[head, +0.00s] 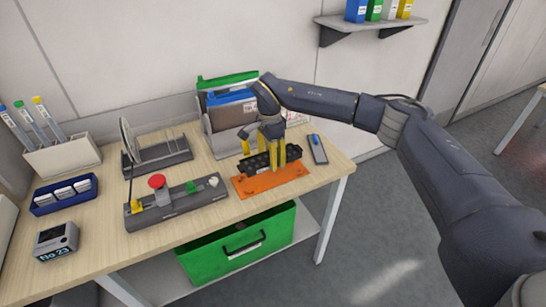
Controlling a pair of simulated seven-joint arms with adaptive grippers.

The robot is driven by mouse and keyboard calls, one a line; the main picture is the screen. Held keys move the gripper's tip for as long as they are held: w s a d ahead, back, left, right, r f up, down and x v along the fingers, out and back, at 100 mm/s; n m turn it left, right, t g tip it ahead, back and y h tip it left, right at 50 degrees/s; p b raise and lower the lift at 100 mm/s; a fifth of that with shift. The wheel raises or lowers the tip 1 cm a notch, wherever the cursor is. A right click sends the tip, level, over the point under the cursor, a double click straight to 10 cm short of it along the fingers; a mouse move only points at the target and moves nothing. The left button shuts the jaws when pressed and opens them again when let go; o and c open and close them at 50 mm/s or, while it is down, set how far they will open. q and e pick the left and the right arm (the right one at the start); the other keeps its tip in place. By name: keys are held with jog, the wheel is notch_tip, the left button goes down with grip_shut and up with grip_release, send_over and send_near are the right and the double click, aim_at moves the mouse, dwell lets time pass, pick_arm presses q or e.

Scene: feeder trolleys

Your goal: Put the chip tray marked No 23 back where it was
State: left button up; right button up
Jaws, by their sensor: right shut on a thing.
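A black tray (259,166) with a row of raised bumps is over an orange plate (262,186) at the right of the bench. My right gripper (272,158) reaches down from above, its yellow fingers shut on the black tray. I cannot tell if the tray touches the plate. No marking on it is readable from here. A small grey box (56,241) at the front left shows "No 23" on its display. My left gripper is not in view.
Upright folders in a grey holder (218,140) stand behind the tray. A handheld device (317,149) lies to its right. A green crate (237,243) sits on the lower shelf.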

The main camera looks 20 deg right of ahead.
aim_at(271, 176)
jog(key=shift+w, duration=0.3)
jog(key=shift+d+f, duration=0.1)
jog(key=shift+f, duration=3.25)
jog(key=shift+f, duration=0.55)
jog(key=o, duration=1.5)
